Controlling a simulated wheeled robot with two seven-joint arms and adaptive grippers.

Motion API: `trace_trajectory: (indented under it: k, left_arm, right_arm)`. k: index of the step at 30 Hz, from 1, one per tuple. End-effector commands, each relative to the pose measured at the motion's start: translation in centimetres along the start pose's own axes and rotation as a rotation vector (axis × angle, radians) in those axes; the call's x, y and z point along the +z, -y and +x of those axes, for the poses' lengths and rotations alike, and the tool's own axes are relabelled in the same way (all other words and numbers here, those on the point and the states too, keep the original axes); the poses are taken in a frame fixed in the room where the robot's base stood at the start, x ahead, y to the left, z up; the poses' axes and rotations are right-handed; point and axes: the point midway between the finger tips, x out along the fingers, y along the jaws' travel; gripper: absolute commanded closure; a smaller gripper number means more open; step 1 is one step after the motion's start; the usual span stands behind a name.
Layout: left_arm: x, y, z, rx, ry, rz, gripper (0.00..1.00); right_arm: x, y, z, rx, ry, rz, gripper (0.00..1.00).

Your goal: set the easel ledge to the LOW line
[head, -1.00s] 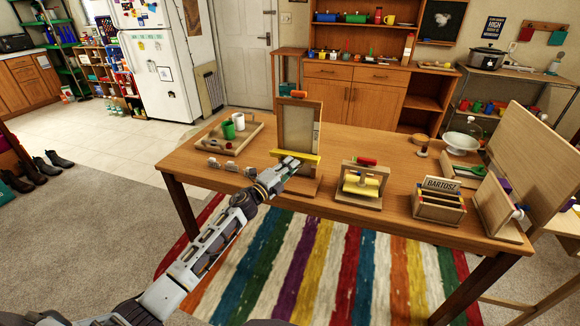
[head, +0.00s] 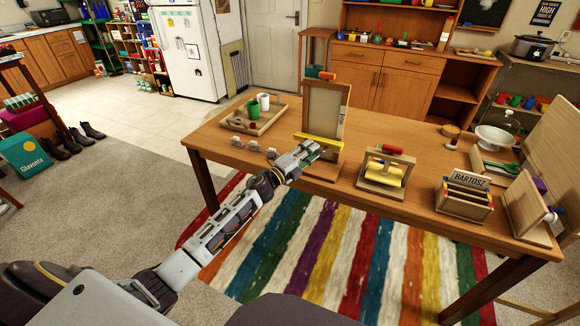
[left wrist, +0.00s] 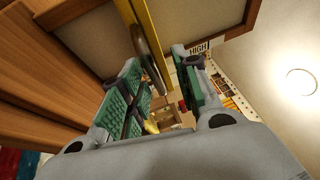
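The easel (head: 325,105) stands upright on the wooden table, with a tan panel and an orange-red piece at its top. Its yellow ledge (head: 319,142) crosses the lower part of the panel. In the left wrist view the green-padded fingers (left wrist: 163,88) are apart. The yellow ledge (left wrist: 138,18) and a round metal piece (left wrist: 150,58) show between and beyond them. I cannot tell whether a finger touches them. No LOW line is readable. My right gripper is not in view.
A tray (head: 283,122) with a green and a white cup stands left of the easel. A yellow-roller stand (head: 384,172), a box marked BARTOSZ (head: 463,200) and a wooden stand (head: 530,205) are to the right. The table's front edge lies under my arm.

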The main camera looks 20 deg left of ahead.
Motion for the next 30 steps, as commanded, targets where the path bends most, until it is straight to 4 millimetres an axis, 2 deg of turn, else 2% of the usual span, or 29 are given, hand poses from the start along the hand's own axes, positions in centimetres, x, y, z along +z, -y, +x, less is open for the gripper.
trace_trajectory:
  k: [30]
  left_arm:
    - [-0.1, -0.1, -8.5, 0.001, 0.000, 0.000, 0.68]
  right_arm:
    - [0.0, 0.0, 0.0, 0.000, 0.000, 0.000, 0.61]
